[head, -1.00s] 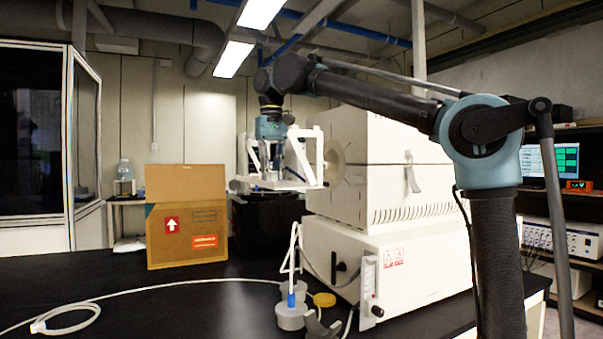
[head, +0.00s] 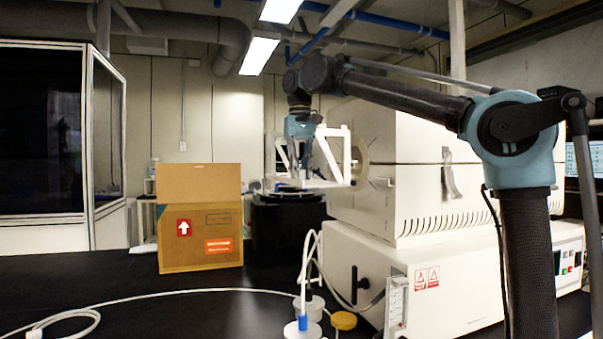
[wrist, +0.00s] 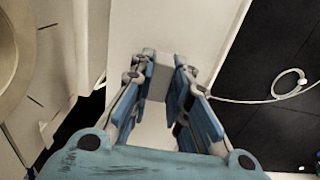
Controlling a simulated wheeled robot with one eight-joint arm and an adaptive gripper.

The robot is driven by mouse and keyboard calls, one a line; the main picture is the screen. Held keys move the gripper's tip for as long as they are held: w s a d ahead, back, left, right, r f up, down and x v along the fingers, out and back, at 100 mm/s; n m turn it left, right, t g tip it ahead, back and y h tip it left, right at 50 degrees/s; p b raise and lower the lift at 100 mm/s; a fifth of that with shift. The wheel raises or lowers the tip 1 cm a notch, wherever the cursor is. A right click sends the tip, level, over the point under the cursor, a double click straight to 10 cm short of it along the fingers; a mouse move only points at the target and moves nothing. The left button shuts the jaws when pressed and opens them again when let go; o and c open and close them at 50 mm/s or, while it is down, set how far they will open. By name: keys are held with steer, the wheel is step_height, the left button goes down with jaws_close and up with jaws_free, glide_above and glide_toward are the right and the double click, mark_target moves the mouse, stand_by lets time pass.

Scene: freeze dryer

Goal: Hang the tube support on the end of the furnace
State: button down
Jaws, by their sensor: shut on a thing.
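The white tube support (head: 337,150), an open frame with slanted sides and a flat lower plate, hangs upright from my gripper (head: 304,168). My gripper points down and is shut on the support's pale block (wrist: 158,80); the support's broad white plate (wrist: 165,25) lies below it in the wrist view. The furnace (head: 410,140) is a big cream box to the right. Its round end ring (head: 360,158) faces left, close to the support's right side; whether they touch I cannot tell. The ring also shows at the left of the wrist view (wrist: 12,60).
A cardboard box (head: 200,240) stands left on the black bench (head: 130,300). A black device (head: 285,225) is behind the support. A white hose, a yellow cap (head: 343,320) and a blue-fitted bottle (head: 303,328) sit in front of the furnace base (head: 440,280).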

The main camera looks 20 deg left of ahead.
steer(key=shift+w+d, duration=0.2)
steer(key=shift+w+d+f, duration=0.35)
steer(key=shift+w+d, duration=0.2)
steer(key=shift+d, duration=0.1)
steer(key=shift+w+d+f, duration=0.3)
steer(key=shift+w+d, duration=0.3)
steer(key=shift+d, duration=0.1)
steer(key=shift+w+d+f, duration=0.35)
steer(key=shift+w+d, duration=0.2)
steer(key=shift+d, duration=0.1)
steer(key=shift+w+d+f, duration=0.1)
steer(key=shift+w+d, duration=0.05)
steer(key=shift+d, duration=0.2)
steer(key=shift+w+d, duration=0.1)
steer(key=shift+d, duration=0.1)
steer(key=shift+w+d+f, duration=0.1)
steer(key=shift+w+d, duration=0.4)
steer(key=shift+d, duration=0.05)
stand_by(0.4)
steer(key=shift+w+d, duration=0.15)
steer(key=shift+d, duration=0.3)
stand_by(0.8)
steer(key=shift+w+f, duration=0.2)
steer(key=shift+f, duration=0.45)
stand_by(1.4)
